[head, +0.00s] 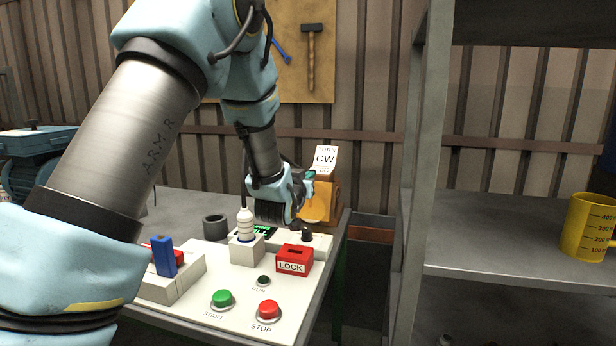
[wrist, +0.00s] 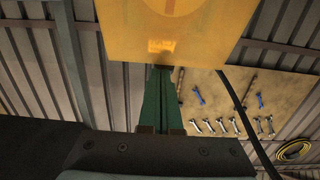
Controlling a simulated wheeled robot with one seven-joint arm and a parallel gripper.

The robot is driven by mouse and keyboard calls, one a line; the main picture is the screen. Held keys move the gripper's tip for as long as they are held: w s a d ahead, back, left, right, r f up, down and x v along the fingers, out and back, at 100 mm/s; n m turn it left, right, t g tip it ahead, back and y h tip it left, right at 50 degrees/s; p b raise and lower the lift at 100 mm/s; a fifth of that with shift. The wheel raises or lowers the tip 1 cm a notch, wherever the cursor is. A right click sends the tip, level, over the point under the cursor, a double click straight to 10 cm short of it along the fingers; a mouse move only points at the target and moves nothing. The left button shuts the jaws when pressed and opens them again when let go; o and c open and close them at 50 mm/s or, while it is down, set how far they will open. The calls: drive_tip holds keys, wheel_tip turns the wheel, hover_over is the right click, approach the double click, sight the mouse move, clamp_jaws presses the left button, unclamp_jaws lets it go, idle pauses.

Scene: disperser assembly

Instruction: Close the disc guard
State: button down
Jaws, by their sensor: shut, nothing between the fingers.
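The orange housing (head: 334,192), which looks like the disc guard, stands at the back right of the table below a white "CW" sign (head: 324,158). My arm hides part of it. My gripper (head: 309,175) is in front of the housing, at its upper left. In the wrist view, the green fingers of my gripper (wrist: 160,70) are together and empty. Their tips are at the lower edge of a yellow-orange panel (wrist: 200,30), probably the same guard. I cannot tell whether they touch it. The guard's hinge and the disc are not clear to see.
The control panel has a green START button (head: 222,298), a red STOP button (head: 268,308), a red LOCK block (head: 293,260) and a white bottle-shaped part (head: 245,224). A dark cup (head: 215,227) stands behind. A metal shelf (head: 500,245) with a yellow beaker (head: 588,228) is at right.

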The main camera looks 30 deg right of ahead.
drive_tip(key=shift+f, duration=0.1)
drive_tip(key=f+b, duration=0.1)
drive_tip(key=b, duration=0.2)
drive_tip(key=shift+t, duration=0.3)
drive_tip(key=b, duration=0.2)
drive_tip(key=f+b, duration=0.1)
drive_tip(key=b, duration=0.1)
drive_tip(key=h+b, duration=0.1)
drive_tip(key=b, duration=0.1)
drive_tip(key=shift+s+a+f+t, duration=0.25)
drive_tip(key=shift+f+t, duration=0.05)
drive_tip(key=shift+r, duration=0.15)
